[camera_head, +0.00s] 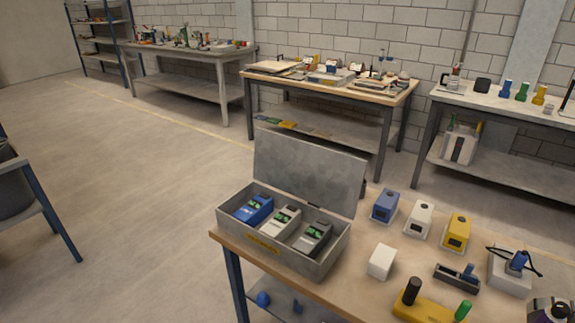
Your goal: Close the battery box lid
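The battery box (268,253) is a grey metal box with a yellow label on its front, at the left front of the near workbench. Its lid (308,172) stands open and upright along the back edge, leaning slightly backward. Inside lie three devices side by side: a blue one (254,209), a light grey one (280,221) and a darker grey one (312,238). The devices sit below the rim or about level with it. Neither of my grippers shows in the head view.
The wooden workbench (345,290) also holds a blue block (385,206), a white block (420,219), a yellow block (456,232), a small white box (382,261) and a yellow base with black and green knobs (430,309).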

